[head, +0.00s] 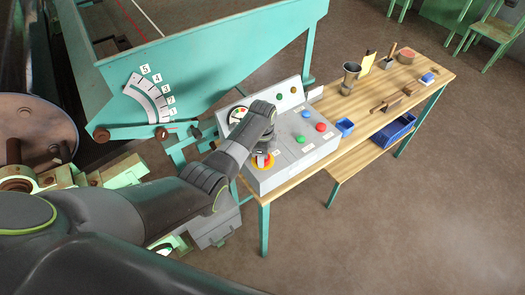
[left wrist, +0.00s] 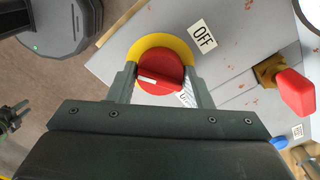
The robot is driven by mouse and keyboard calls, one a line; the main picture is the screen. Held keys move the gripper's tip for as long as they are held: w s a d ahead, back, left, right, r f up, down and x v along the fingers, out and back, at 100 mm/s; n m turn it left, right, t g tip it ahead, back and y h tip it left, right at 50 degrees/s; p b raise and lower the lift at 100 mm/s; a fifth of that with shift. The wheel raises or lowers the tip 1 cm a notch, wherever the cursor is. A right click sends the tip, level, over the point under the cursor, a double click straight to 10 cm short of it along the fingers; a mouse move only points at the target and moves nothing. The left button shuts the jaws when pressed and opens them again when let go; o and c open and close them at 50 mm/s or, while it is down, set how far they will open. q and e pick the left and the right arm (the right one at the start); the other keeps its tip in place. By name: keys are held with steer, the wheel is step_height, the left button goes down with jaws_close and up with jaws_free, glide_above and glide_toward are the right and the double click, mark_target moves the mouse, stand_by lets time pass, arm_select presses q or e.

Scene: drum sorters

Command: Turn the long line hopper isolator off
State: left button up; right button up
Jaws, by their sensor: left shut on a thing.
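The isolator is a red rotary knob (left wrist: 160,70) on a yellow disc (left wrist: 150,44); in the head view the yellow disc (head: 258,166) sits at the console's near left corner. A white OFF label (left wrist: 203,37) lies above right of the knob in the left wrist view. Another label (left wrist: 187,98) is partly hidden by a finger. The knob's white mark points left in that view, away from the OFF label. My left gripper (head: 263,155) reaches down over the knob, with one finger on each side, shut on it. My right gripper is not in view.
The grey console (head: 300,135) carries green, red and blue buttons and a dial (head: 238,114). A red-handled lever (left wrist: 295,92) stands near the knob. A teal hopper (head: 200,60) stands behind.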

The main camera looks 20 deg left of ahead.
arm_select(q)
steer(key=n+p, duration=0.1)
steer(key=n, duration=0.3)
steer(key=shift+r+n, duration=0.1)
steer(key=shift+n, duration=0.3)
steer(key=n, duration=0.5)
steer(key=shift+n, duration=0.4)
steer(key=o, duration=1)
